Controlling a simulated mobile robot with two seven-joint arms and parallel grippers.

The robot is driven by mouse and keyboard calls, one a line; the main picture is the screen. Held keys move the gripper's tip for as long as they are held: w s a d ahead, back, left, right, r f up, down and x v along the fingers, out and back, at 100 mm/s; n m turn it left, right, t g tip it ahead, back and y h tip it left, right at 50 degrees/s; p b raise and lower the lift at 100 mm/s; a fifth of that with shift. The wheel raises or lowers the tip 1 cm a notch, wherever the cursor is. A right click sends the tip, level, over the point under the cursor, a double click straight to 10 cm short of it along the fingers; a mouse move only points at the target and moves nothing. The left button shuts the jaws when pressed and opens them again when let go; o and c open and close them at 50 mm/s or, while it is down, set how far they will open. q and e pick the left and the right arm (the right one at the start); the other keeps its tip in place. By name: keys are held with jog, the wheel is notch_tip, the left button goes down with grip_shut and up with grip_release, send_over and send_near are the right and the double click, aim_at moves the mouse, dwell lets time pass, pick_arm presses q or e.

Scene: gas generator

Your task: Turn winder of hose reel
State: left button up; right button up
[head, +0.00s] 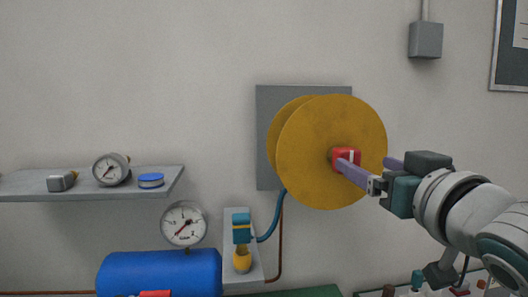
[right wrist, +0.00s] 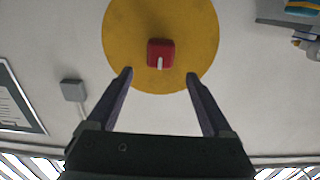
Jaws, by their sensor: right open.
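The hose reel (head: 318,178) is a yellow double disc mounted on a grey wall plate (head: 268,130). Its round front disc also fills the top middle of the right wrist view (right wrist: 128,45). The winder (head: 345,157) is a small red block with a white mark at the disc's centre; it also shows in the right wrist view (right wrist: 160,50). My right gripper (head: 372,168) comes in from the right in front of the disc. Its two purple fingers (right wrist: 160,76) are open and empty, with the winder ahead of and between their tips. My left gripper is not in view.
A blue hose (head: 278,215) runs down from the reel to a valve fitting (head: 242,238). A blue tank (head: 165,272) with a gauge (head: 184,223) stands lower left. A shelf (head: 100,190) holds small parts. The wall right of the reel is clear up to a grey box (head: 426,40).

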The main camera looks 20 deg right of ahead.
aim_at(351, 156)
jog(key=p+x, duration=0.1)
jog(key=x, duration=0.7)
jog(key=shift+a, duration=0.1)
jog(key=shift+c, duration=0.2)
grip_shut()
dwell(0.3)
